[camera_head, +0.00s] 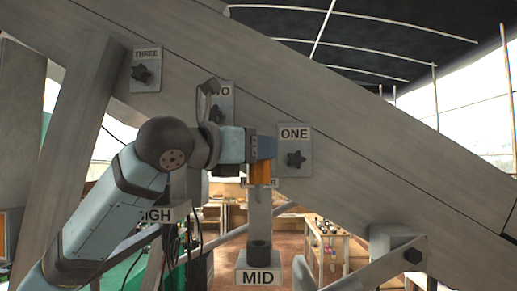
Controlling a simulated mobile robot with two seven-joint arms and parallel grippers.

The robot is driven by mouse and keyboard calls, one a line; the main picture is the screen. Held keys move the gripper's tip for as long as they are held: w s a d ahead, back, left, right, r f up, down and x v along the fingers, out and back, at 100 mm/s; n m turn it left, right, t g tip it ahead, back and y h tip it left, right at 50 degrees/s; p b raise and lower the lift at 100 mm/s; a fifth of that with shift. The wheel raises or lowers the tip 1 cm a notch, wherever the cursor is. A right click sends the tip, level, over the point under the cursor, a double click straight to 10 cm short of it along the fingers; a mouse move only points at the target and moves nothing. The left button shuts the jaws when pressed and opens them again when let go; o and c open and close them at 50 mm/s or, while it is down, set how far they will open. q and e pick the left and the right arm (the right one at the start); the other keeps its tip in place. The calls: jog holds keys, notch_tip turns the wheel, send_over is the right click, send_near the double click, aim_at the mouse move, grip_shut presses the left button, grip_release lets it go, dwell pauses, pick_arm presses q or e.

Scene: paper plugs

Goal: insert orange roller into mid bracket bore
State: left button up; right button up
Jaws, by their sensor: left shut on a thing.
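The orange roller (260,173) hangs upright below my left gripper (265,149), which is shut on its upper end. My left arm comes in from the lower left. In the picture the roller is above the mid bracket (259,277), a light block labelled MID. A dark, upright, cylindrical bore (259,250) stands on that bracket. The gripper hides the roller's top. My right gripper is out of view.
A large grey beam (400,190) slopes down to the right behind the gripper. It carries plates with dark knobs, labelled THREE (145,69) and ONE (294,151); another plate is partly hidden by my arm. A HIGH bracket (165,213) is at left. Workbenches stand in the background.

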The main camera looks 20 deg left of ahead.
aim_at(249, 182)
pick_arm(q)
jog(key=shift+f, duration=0.1)
jog(key=shift+f+b, duration=0.3)
jog(key=shift+f, duration=0.25)
notch_tip(249, 182, down, 2)
jog(key=shift+f+b, duration=0.2)
jog(key=shift+b, duration=0.35)
jog(key=shift+f+b, duration=0.35)
jog(key=shift+f, duration=0.75)
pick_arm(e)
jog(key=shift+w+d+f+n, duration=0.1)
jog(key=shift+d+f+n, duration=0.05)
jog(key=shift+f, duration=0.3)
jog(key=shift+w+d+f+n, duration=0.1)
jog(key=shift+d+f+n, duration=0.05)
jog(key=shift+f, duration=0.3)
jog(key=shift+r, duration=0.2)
pick_arm(q)
jog(key=shift+p, duration=0.45)
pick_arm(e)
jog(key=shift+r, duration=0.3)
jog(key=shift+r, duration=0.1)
